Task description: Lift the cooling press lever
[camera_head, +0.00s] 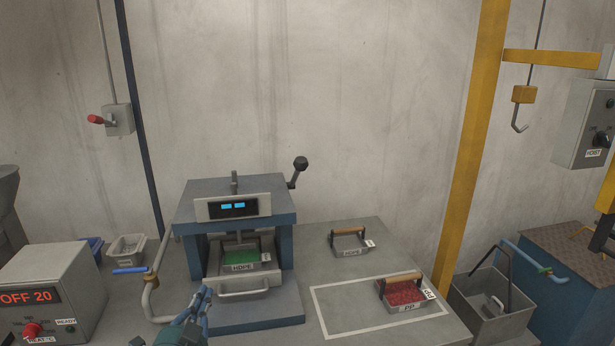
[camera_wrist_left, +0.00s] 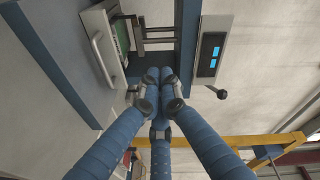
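The press (camera_head: 232,188) is a blue and grey machine on the bench with a lit blue display. Its lever (camera_head: 301,163) has a black ball knob and rises from the press's right side, tilted up. The knob also shows in the left wrist view (camera_wrist_left: 221,94). A tray labelled HDPE (camera_head: 243,267) with green material sits in the press opening, above a front handle. My left gripper (camera_head: 205,292) is in front of the press, low and apart from the lever. Its blue fingers (camera_wrist_left: 160,76) come together at the tips with nothing between them. My right gripper is out of view.
A second HDPE tray (camera_head: 349,252) and a PP tray of red material (camera_head: 405,308) lie on the bench to the right. The air around the lever knob is clear.

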